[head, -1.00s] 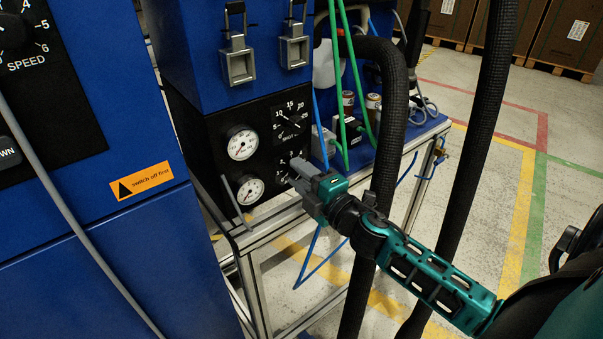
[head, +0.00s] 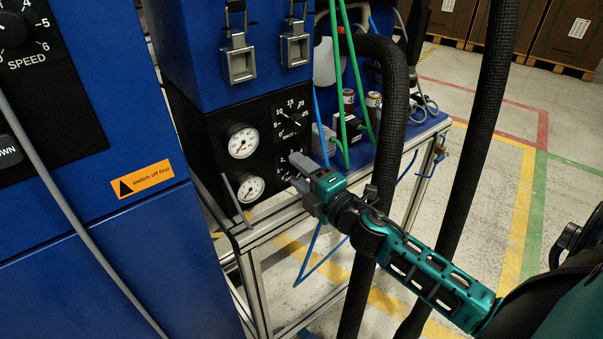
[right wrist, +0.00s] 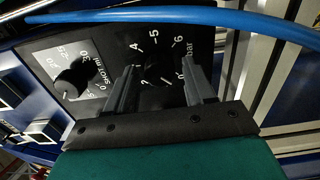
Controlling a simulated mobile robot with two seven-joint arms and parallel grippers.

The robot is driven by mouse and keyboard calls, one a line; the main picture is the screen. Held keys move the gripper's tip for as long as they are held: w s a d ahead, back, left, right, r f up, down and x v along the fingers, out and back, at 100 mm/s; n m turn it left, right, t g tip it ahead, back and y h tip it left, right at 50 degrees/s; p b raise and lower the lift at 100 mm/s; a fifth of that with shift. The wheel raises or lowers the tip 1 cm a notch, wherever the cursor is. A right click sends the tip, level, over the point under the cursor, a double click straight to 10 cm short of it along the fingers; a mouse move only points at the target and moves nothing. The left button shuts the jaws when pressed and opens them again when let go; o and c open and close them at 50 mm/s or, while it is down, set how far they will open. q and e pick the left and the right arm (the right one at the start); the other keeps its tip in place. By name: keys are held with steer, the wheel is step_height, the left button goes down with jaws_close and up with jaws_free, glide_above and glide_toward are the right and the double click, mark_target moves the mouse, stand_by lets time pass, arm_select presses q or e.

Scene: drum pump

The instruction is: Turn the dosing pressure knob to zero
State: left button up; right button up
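The dosing pressure knob (right wrist: 160,72) is dark and sits on a black panel, inside a white scale marked up to 6 bar, in the right wrist view. My right gripper (right wrist: 158,75) has its two fingers apart, one on each side of this knob. I cannot tell whether they touch it, and the knob's pointer is too dark to read. In the head view my right gripper (head: 296,168) is at the lower right of the black panel (head: 212,130) and covers most of the knob. My left gripper is not in view.
A shot-volume knob (right wrist: 75,78) is beside the pressure knob. Two round gauges (head: 242,142) are on the panel's left. A blue hose (right wrist: 190,20) crosses close by in the wrist view. A thick black hose (head: 393,120) hangs right of the panel near my arm.

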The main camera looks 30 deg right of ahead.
steer(key=shift+o, duration=0.3)
steer(key=shift+s, duration=0.1)
steer(key=shift+s, duration=0.2)
arm_select(q)
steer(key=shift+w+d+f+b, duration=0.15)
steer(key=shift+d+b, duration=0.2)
steer(key=shift+b, duration=0.25)
arm_select(e)
steer(key=s+d, duration=0.1)
steer(key=s, duration=1.1)
steer(key=shift+s, duration=0.15)
